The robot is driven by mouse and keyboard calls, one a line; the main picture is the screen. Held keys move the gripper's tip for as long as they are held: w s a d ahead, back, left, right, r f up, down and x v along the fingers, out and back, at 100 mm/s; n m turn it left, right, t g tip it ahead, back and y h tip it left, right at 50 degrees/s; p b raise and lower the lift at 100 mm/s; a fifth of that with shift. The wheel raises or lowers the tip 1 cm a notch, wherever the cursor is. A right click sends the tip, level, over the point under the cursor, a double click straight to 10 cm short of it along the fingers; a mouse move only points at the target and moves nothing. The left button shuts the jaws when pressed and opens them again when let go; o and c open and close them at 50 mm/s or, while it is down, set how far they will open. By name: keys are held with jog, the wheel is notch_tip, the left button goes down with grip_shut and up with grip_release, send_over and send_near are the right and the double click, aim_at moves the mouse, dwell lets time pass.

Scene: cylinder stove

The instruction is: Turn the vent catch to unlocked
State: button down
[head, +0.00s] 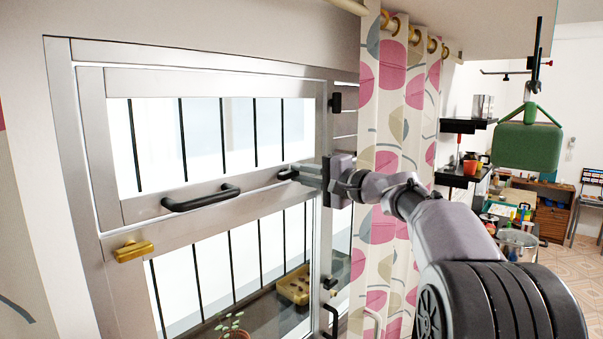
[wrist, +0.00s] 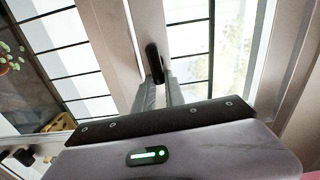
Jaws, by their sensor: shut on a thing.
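The vent catch (head: 288,174) is a small black lever at the right end of the rail under the upper window pane. My gripper (head: 303,175) reaches it from the right, and its fingers are shut on it. In the wrist view the black catch (wrist: 153,60) stands out lengthwise between the two grey fingertips (wrist: 158,92). The fingers hide part of the catch and its base, and I cannot tell from its angle whether it is locked. The upper pane's frame (head: 210,85) looks closed.
A black bar handle (head: 201,197) is on the same rail, to the left. A brass-coloured fitting (head: 133,251) sits below left. A patterned curtain (head: 390,110) hangs close behind my arm. A potted plant (head: 231,328) and a yellow tray (head: 294,285) are low at the window.

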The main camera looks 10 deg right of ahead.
jog(key=shift+f+m, duration=0.15)
jog(key=shift+m, duration=0.35)
jog(key=c, duration=1.4)
grip_release()
jog(key=b+v, duration=0.3)
jog(key=v, duration=1.4)
jog(key=shift+s+d, duration=0.15)
